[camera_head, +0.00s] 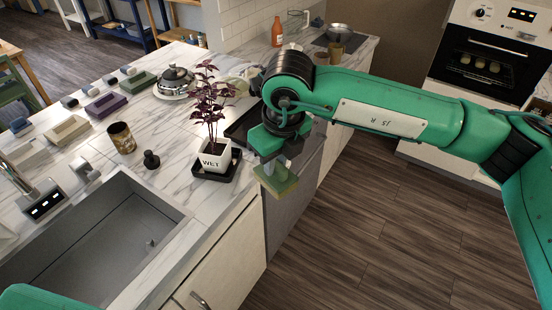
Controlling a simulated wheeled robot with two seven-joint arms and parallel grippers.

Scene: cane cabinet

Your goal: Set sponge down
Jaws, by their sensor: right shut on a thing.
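My right gripper (276,162) points down and is shut on a sponge (275,182), green with a paler yellowish layer. The gripper and sponge appear over or just beyond the counter edge, right of the potted plant. The exact height above the counter cannot be told. Only a green part of my left arm shows at the bottom left corner; its gripper is out of view.
A sink (90,245) is in front. A dark tray (240,128) lies behind the gripper.

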